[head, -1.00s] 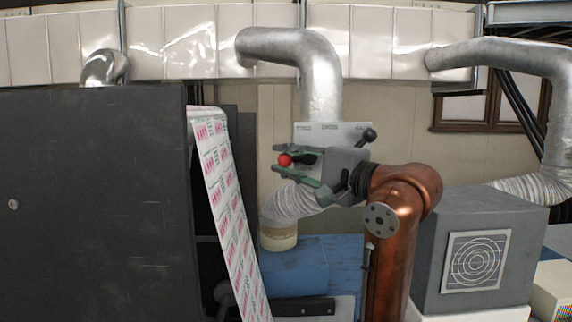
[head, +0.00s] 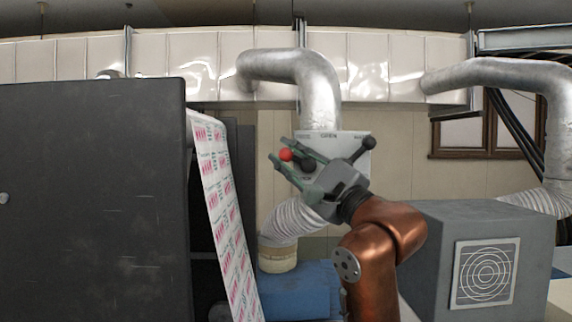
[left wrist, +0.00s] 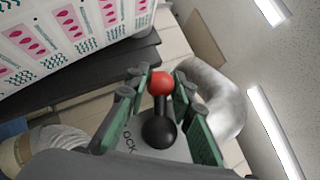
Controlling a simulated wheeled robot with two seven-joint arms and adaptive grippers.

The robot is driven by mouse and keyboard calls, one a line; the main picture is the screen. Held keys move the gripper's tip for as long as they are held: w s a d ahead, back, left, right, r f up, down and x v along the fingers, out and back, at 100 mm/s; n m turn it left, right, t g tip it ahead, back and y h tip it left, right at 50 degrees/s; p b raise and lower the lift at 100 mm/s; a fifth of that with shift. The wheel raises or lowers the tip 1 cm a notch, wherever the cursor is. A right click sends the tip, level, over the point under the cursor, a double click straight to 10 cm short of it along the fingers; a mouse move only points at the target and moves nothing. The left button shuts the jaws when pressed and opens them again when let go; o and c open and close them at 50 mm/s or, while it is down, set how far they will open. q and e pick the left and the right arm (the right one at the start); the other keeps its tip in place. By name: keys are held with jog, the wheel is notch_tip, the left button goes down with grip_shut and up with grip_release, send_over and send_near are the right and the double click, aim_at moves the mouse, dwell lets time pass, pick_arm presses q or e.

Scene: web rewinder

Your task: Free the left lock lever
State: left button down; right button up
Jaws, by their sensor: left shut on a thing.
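The left lock lever has a red ball knob (head: 286,155) and a black round hub, and it points up and left on a pale panel (head: 354,142). My left gripper (head: 279,149) is shut on this lever, its green-padded fingers on either side of the knob. In the left wrist view the red knob (left wrist: 160,83) sits between the fingertips, with the black hub (left wrist: 158,132) nearer the palm. A second lever with a black knob (head: 367,143) stands at the panel's right side. My gripper hides the panel's lower part. My right gripper is not in view.
A printed web (head: 222,205) hangs left of the panel, beside a dark cabinet (head: 90,200). A silver duct (head: 318,95) runs above and behind the panel. A flexible hose (head: 290,222) and blue box (head: 300,290) lie below. A grey box (head: 445,250) stands right.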

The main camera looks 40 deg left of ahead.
pick_arm(q)
jog(key=shift+r, duration=0.15)
jog(key=c, duration=1.7)
grip_release()
jog(key=shift+d, duration=0.1)
jog(key=v, duration=1.2)
jog(key=shift+s, duration=0.1)
